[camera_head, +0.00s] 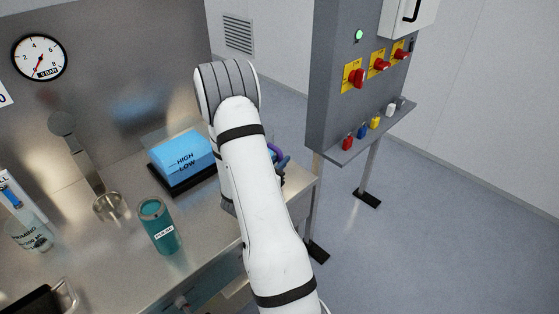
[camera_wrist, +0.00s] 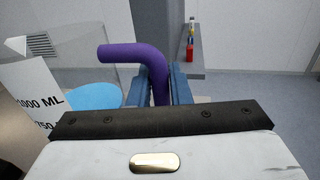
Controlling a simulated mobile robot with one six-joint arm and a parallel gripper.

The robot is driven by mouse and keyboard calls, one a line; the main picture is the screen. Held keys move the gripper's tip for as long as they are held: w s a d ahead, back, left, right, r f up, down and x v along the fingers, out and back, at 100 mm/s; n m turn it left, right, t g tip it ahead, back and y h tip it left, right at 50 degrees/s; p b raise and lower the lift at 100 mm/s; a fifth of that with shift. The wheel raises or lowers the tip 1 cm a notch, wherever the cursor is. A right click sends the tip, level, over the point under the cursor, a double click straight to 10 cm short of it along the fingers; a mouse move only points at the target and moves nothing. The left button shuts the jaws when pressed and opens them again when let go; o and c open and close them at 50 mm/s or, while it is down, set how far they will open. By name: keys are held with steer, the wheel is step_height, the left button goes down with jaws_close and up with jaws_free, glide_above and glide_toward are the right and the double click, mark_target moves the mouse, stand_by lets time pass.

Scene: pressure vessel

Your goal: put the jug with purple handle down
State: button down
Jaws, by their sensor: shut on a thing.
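In the wrist view, the jug (camera_wrist: 38,85) is a clear vessel at the left with a white label reading 1000 ML and 750. Its purple handle (camera_wrist: 128,52) bends down between the blue fingers of my gripper (camera_wrist: 162,85), which is shut on it. In the head view my arm hides the jug's body. Only a bit of the purple handle (camera_head: 275,149) and the blue fingers of my gripper (camera_head: 282,160) show at the arm's right, over the bench's right end. Whether the jug touches the bench is hidden.
On the steel bench (camera_head: 205,225) stand a blue HIGH/LOW block (camera_head: 182,155) on a black base, a teal labelled canister (camera_head: 159,228), a small metal cup (camera_head: 110,207) and a clear beaker (camera_head: 30,235). A grey switch panel (camera_head: 345,110) stands right of the bench. Bare bench shows right of the canister.

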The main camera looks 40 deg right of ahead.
steer(key=shift+f, duration=0.15)
steer(key=c, duration=1.3)
jaws_free()
steer(key=shift+c, duration=0.2)
